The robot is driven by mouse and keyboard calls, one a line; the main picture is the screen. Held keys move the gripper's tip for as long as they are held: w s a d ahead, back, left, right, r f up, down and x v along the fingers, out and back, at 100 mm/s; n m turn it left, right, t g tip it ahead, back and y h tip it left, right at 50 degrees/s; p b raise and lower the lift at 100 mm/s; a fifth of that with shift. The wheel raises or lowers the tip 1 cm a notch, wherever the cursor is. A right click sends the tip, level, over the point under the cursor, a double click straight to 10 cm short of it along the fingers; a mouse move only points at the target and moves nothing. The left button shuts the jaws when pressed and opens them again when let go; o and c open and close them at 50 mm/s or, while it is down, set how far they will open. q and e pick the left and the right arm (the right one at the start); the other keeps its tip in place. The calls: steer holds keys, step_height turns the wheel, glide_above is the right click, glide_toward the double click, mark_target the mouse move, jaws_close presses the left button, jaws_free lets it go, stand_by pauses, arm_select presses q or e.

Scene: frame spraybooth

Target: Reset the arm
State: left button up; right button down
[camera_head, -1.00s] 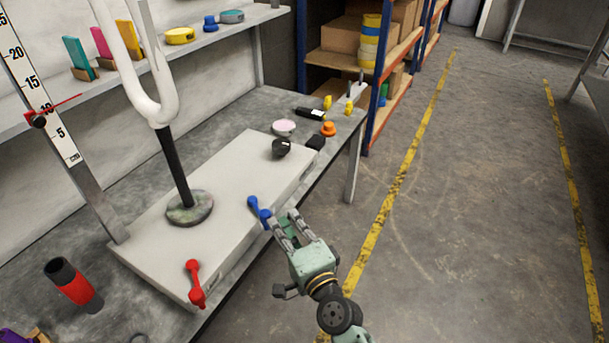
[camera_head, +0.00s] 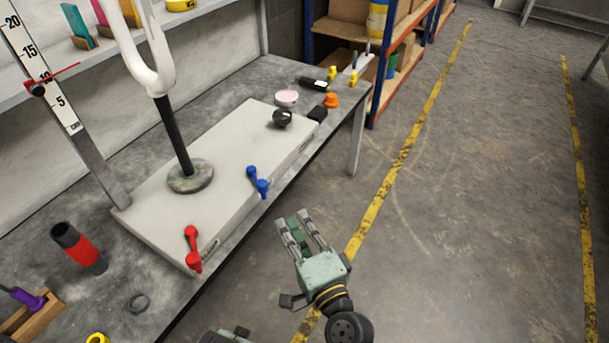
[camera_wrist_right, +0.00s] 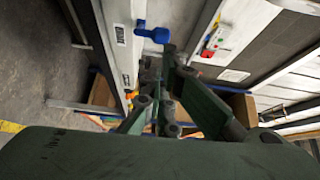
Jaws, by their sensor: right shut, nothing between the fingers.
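My right gripper (camera_head: 304,229) is shut and empty, over the floor just off the front edge of the workbench. It is apart from the blue lever (camera_head: 258,183) on the pale box (camera_head: 228,165). In the right wrist view its fingers (camera_wrist_right: 167,108) show dark and close together, with the blue lever (camera_wrist_right: 153,33) above them. A grey and green part at the bottom edge of the head view looks like the tip of my left gripper (camera_head: 228,336); its jaws cannot be made out.
A red lever (camera_head: 193,250) sits on the box's front corner. A black post on a round base (camera_head: 190,178) stands on the box. A red and black cylinder (camera_head: 79,249) stands on the bench (camera_head: 150,305). Open floor (camera_head: 450,230) lies right, with yellow lines.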

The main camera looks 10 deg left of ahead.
steer(key=s+d+f+n+g+h, duration=0.1)
steer(key=s+d+f+n+g, duration=0.15)
steer(key=f, duration=0.45)
steer(key=s+d+f+n+g+h, duration=0.1)
steer(key=s+d+f+n+g, duration=0.1)
steer(key=d+f+n, duration=0.3)
steer(key=s+d+f+n+g+h, duration=0.1)
steer(key=s+d+f+g+h, duration=0.1)
steer(key=f, duration=0.6)
steer(key=s+d+f+n+g+h, duration=0.35)
steer(key=s+d+f, duration=0.45)
steer(key=d+f, duration=0.3)
steer(key=s+d+f+g+h, duration=0.25)
steer(key=s+d, duration=0.35)
steer(key=d, duration=0.4)
arm_select(q)
steer(key=s+a+f+g+p, duration=0.1)
steer(key=s+a+f+p, duration=0.1)
steer(key=s+p, duration=1.4)
steer(key=shift+s+a+p, duration=0.35)
steer(key=shift+s+a, duration=0.25)
steer(key=shift+s, duration=0.45)
arm_select(e)
steer(key=s+d+f+g, duration=0.1)
steer(key=s+d+f, duration=0.1)
steer(key=s, duration=1.6)
steer(key=shift+s+d+n+h, duration=0.15)
steer(key=shift+d+n+h, duration=0.2)
steer(key=shift+d, duration=0.3)
